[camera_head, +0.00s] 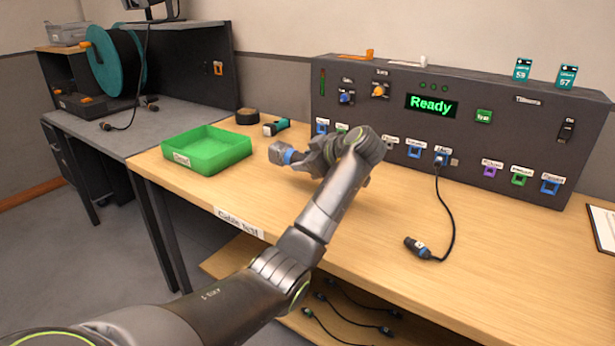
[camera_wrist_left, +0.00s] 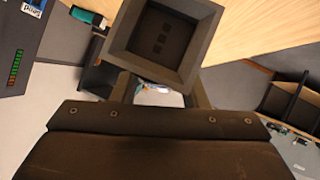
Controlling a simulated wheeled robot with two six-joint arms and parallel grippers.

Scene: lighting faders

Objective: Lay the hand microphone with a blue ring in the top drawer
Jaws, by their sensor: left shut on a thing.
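My left gripper (camera_head: 303,158) is shut on the hand microphone (camera_head: 277,152), holding it over the wooden table near the green tray. The microphone's grey head and blue ring (camera_head: 288,156) stick out to the left of the fingers. The rest of it is hidden by the gripper. In the left wrist view, only a small pale, bluish patch shows between the fingers. A dark cabinet (camera_head: 61,158) stands under the grey bench at the left. I cannot tell its top drawer clearly, nor whether it is open. My right gripper is not in view.
A green tray (camera_head: 207,150), a black tape roll (camera_head: 247,116) and a teal-and-black tool (camera_head: 276,127) lie on the wooden table (camera_head: 330,240). A console (camera_head: 470,130) reading "Ready" stands behind, with a cable (camera_head: 452,215) hanging from it. A teal reel (camera_head: 112,62) stands on the grey bench.

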